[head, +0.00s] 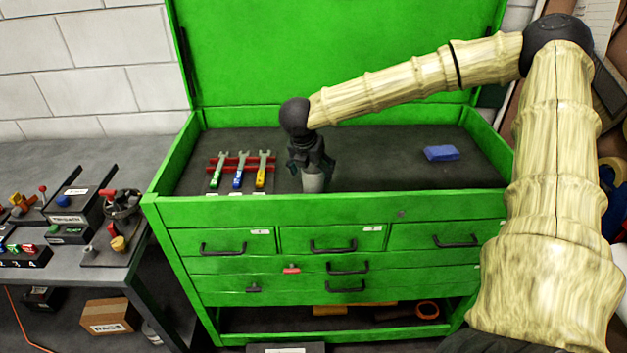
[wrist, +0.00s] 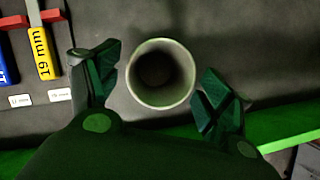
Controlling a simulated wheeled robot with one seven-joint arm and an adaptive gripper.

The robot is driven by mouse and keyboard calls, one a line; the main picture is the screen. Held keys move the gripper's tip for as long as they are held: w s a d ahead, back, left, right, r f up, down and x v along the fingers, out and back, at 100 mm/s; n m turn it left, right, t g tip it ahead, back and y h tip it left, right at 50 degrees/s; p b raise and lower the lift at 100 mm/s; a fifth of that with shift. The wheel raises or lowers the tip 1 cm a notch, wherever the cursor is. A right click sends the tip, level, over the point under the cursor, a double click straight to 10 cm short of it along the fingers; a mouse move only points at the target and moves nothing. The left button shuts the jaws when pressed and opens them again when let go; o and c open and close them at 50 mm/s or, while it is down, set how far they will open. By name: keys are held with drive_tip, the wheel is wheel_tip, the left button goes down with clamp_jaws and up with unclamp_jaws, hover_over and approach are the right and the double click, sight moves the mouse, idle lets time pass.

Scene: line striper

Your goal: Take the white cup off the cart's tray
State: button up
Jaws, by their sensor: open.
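The white cup (head: 313,183) stands in the dark-lined top tray (head: 380,160) of the green cart (head: 300,212). It looks greyish in the shade, and its lower part is hidden behind the tray's front wall. In the wrist view the cup (wrist: 160,98) is upright with its round open rim toward the camera, and it looks empty. My gripper (head: 311,165) is over the cup, pointing down. In the wrist view my gripper (wrist: 158,95) is open, with one finger on each side of the cup. Small gaps show between the fingers and the rim.
Several wrenches (head: 239,170) lie in a red rack left of the cup. A blue block (head: 441,153) lies at the tray's right. The green lid (head: 340,50) stands open behind. A grey workbench (head: 60,160) holding tools is on the left.

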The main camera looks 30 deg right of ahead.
drive_tip(key=shift+d+p+x, duration=0.2)
drive_tip(key=shift+p+x, duration=0.85)
drive_tip(key=shift+x, duration=1.55)
drive_tip(key=c, duration=1)
